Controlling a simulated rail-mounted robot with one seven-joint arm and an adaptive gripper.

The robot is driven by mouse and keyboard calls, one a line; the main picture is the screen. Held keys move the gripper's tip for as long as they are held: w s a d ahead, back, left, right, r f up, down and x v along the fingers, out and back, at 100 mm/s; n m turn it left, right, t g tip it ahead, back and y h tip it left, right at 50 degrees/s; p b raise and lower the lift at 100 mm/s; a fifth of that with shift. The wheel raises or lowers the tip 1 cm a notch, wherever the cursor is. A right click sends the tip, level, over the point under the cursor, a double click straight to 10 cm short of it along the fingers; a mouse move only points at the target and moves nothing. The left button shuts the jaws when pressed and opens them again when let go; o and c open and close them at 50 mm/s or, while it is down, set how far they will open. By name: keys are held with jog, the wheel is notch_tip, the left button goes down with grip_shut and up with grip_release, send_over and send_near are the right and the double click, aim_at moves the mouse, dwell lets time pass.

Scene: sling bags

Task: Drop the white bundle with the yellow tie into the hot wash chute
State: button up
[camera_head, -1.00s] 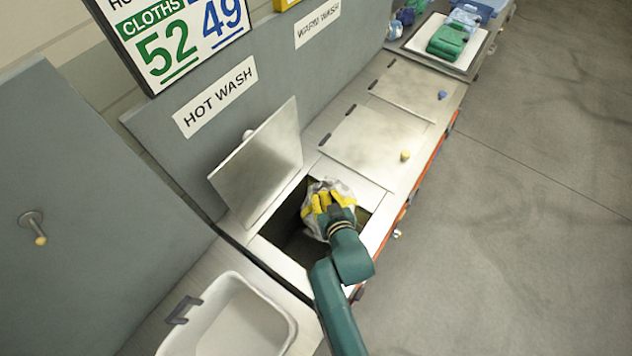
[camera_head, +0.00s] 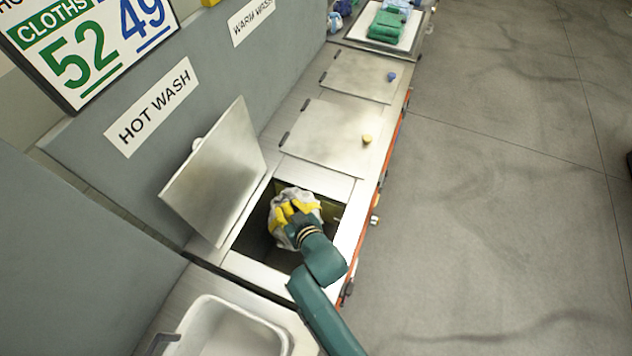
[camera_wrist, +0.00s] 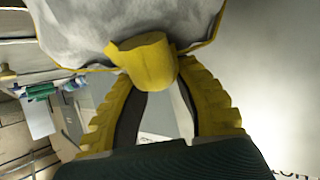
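The white bundle (camera_head: 280,232) hangs in the mouth of the hot wash chute (camera_head: 247,240), an open rectangular hole in the steel counter. Its metal lid (camera_head: 215,170) stands raised on the left, below the HOT WASH sign (camera_head: 150,107). My gripper (camera_head: 295,211), with yellow fingers, is shut on the bundle from above. In the wrist view, the bundle's pale cloth (camera_wrist: 120,25) fills the top, and the yellow tie (camera_wrist: 148,60) sits between the fingertips of my gripper (camera_wrist: 160,72). The bundle's underside and the chute's bottom are hidden.
A shut hatch with a yellow knob (camera_head: 367,139) lies beyond the chute, and another with a blue knob (camera_head: 391,76) farther off. A tray of folded green cloths (camera_head: 386,25) is at the far end. A white basin (camera_head: 225,330) stands nearer. Open floor lies right.

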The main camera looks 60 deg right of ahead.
jog(key=o, duration=0.4)
jog(key=shift+r, duration=0.1)
jog(key=v, duration=1.2)
